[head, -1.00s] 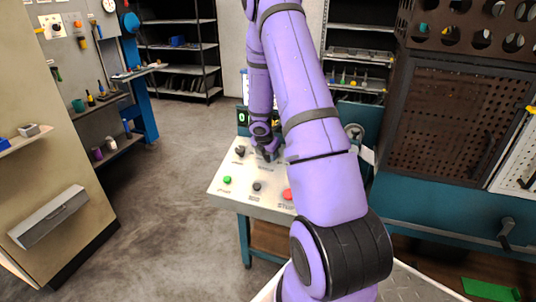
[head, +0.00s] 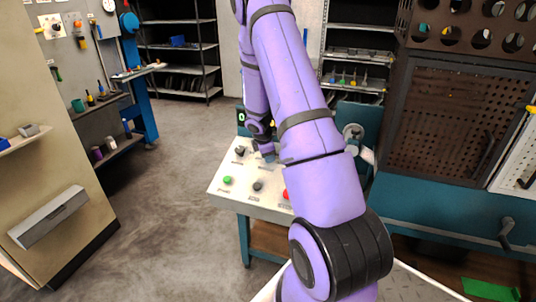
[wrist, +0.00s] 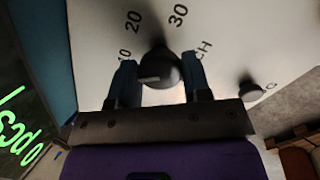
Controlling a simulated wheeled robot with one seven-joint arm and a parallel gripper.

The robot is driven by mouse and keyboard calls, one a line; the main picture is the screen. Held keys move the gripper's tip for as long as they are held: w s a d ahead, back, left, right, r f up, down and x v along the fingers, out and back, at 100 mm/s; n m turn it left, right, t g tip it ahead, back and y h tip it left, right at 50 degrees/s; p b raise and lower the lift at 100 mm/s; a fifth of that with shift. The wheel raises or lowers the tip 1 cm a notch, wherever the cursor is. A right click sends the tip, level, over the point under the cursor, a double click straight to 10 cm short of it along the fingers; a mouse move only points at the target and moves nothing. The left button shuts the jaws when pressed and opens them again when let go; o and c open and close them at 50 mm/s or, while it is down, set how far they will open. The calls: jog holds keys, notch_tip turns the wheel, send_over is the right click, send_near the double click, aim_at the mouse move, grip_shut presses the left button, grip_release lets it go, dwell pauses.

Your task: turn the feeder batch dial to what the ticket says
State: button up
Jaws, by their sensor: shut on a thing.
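The batch dial (wrist: 160,72) is a round black knob in the wrist view, with a pale pointer line toward its left side, roughly on the side of the printed 10. The numbers 10, 20 and 30 curve around it, and lettering ending in "CH" is at its right. My gripper (wrist: 159,64) has one finger on each side of the knob and is shut on it. In the head view my gripper (head: 267,156) is low over the light control panel (head: 222,192), and the dial is hidden there. I cannot make out a readable ticket.
A screen with green characters (wrist: 15,125) stands beside the panel. Open floor lies left.

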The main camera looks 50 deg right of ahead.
jog(key=shift+m, duration=0.3)
jog(key=o, duration=0.9)
jog(key=shift+r, duration=0.1)
jog(key=v, duration=1)
jog(key=shift+r, duration=0.3)
jog(key=shift+a+r, duration=0.1)
